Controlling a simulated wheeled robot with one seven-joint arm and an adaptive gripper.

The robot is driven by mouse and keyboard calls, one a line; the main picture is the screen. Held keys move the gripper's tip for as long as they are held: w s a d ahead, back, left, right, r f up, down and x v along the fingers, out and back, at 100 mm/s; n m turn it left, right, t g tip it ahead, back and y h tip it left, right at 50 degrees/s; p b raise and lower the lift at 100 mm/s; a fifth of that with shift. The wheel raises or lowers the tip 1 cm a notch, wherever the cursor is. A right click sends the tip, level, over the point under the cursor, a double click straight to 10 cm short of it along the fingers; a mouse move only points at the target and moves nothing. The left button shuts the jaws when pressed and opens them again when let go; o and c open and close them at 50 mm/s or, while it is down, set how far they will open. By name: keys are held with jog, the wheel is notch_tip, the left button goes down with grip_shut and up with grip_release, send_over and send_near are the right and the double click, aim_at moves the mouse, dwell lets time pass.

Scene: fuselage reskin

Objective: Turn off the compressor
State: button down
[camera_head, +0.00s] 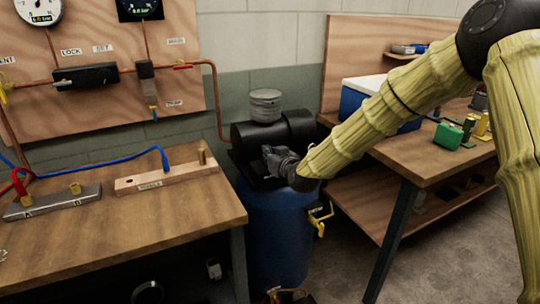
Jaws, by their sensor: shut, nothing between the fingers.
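The compressor has a blue upright tank (275,235) with a black motor and pump (290,128) on top, under a grey ribbed cylinder (266,104). It stands between two wooden benches. My gripper (268,152) reaches in from the right and is shut and empty. In the picture it overlaps the black top of the compressor; I cannot tell whether it touches. The gripper and forearm hide part of the compressor's top, and no switch can be made out there. A yellow valve handle (320,226) shows on the tank's right side.
A left bench (120,235) holds a wooden block (165,177) and a grey metal bar (50,203). A wall panel (110,30) carries gauges and copper pipe. A right bench (430,162) holds a blue-and-white box (352,102) and a green case (447,135). Bare floor shows at the lower right.

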notch_tip(320, 180, up, 4)
jog(key=shift+s+f+p, duration=0.1)
jog(key=shift+p, duration=0.5)
jog(key=r+v, duration=0.1)
jog(key=v, duration=0.8)
jog(key=shift+r+b, duration=0.2)
jog(key=shift+b, duration=0.25)
jog(key=shift+d, duration=0.1)
jog(key=s+d+f+m+g+h+p, duration=0.15)
jog(key=s+d+f, duration=0.35)
jog(key=f, duration=0.6)
jog(key=s+d+f+m+g+h+p, duration=0.1)
jog(key=s+d+f+g, duration=0.2)
jog(key=s+f, duration=0.65)
jog(key=s+d+f+m+g+h+p, duration=0.1)
jog(key=s+d+f+g+h, duration=0.3)
jog(key=f, duration=0.8)
jog(key=s+d+f+m+g+p, duration=0.1)
jog(key=s+d+f, duration=0.3)
jog(key=s, duration=0.6)
jog(key=s+d+f+g+p, duration=0.1)
jog(key=s+d+f, duration=0.3)
jog(key=s, duration=0.7)
jog(key=s+d+f+m+g+h+p, duration=0.1)
jog(key=s+d+f+g, duration=0.2)
jog(key=s, duration=0.8)
jog(key=shift+d+f+m, duration=0.35)
jog(key=shift+d+f, duration=0.05)
jog(key=shift+d, duration=0.25)
